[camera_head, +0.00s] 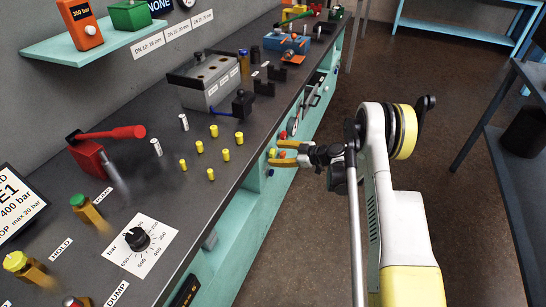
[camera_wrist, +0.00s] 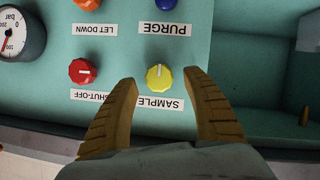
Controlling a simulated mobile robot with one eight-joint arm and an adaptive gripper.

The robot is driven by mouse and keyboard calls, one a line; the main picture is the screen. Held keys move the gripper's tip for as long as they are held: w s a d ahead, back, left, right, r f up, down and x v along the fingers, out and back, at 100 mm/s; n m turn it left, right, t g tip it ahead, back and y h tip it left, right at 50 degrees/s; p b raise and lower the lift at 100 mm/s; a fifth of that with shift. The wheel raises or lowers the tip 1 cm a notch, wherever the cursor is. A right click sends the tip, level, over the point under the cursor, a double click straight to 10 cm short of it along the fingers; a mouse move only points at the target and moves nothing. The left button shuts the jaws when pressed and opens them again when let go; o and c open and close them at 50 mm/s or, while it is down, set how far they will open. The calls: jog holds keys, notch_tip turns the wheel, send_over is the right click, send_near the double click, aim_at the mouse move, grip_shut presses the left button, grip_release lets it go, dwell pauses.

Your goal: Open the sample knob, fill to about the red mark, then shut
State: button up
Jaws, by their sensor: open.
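The yellow sample knob (camera_wrist: 158,77) is on the teal front panel, above an upside-down SAMPLE label (camera_wrist: 155,102) in the wrist view. Its white pointer line stands about upright in the picture. My gripper (camera_wrist: 163,80) is open, one finger on each side of the knob, with gaps visible on both sides. In the head view my gripper (camera_head: 275,153) is at the bench's front face, its yellow fingers pointing at the panel. I cannot make out a sample vessel or a red mark in either view.
Close by are the red shut-off knob (camera_wrist: 82,71), the blue purge knob (camera_wrist: 166,3), the orange let-down knob (camera_wrist: 88,3) and a pressure gauge (camera_wrist: 18,35). A teal recess (camera_wrist: 265,85) lies right of the panel. The floor (camera_head: 310,235) beside the bench is clear.

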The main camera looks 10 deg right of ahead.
jog(key=shift+x, duration=1)
jog(key=c, duration=1.2)
jog(key=shift+o, duration=0.2)
jog(key=m+g+y, duration=0.1)
jog(key=m, duration=0.1)
jog(key=shift+w+d+m+g, duration=0.1)
jog(key=shift+m+g, duration=0.3)
jog(key=shift+m+g+y, duration=0.7)
jog(key=shift+m, duration=0.8)
